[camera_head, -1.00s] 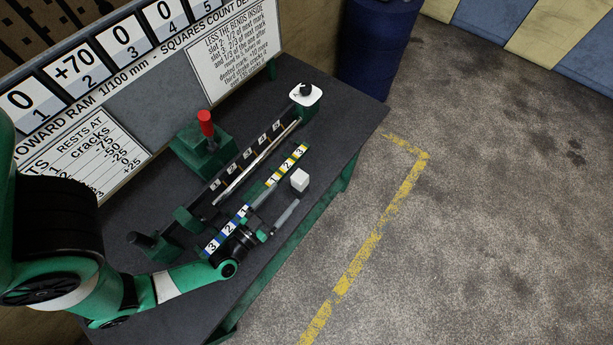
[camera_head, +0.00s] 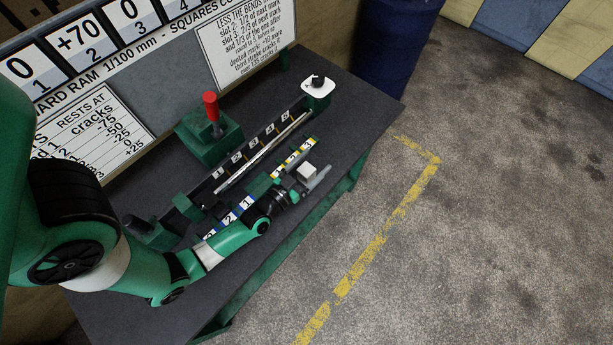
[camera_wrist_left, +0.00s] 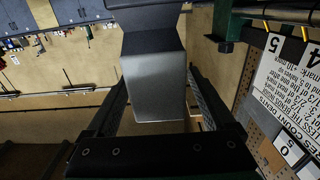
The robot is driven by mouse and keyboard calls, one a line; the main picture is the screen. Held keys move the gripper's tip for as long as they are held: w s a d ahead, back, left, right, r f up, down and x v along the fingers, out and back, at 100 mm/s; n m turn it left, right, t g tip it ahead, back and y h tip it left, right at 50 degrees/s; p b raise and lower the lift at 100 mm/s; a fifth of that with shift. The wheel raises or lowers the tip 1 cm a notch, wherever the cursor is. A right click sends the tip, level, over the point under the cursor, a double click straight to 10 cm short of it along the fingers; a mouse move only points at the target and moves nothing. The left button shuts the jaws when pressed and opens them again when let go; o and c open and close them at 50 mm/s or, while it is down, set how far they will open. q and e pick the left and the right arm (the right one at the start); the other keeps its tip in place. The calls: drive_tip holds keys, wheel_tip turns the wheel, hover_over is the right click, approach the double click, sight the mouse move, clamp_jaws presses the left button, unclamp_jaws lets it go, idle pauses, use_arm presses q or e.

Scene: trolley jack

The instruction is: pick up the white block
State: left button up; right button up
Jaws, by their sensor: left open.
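The small white block (camera_head: 307,172) sits near the front right part of the dark bench, beside the numbered strip. My left gripper (camera_head: 306,179) reaches it from the lower left, with a finger on either side. In the left wrist view the block (camera_wrist_left: 155,85) shows as a shaded grey face between the two spread fingers of the left gripper (camera_wrist_left: 158,90). The jaws are open. I cannot tell whether either finger touches the block. My right gripper is in neither view.
Behind the block are the numbered strip (camera_head: 245,203), a slotted green rail with a metal rod (camera_head: 263,153), and a green box with a red-topped lever (camera_head: 211,107). A labelled board (camera_head: 130,75) stands at the back. The bench's front edge is close to the arm.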

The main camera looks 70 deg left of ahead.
use_arm(q)
drive_tip(key=shift+w+a, duration=0.1)
drive_tip(key=shift+w, duration=0.1)
drive_tip(key=shift+c, duration=0.3)
clamp_jaws()
drive_tip(key=shift+r, duration=0.1)
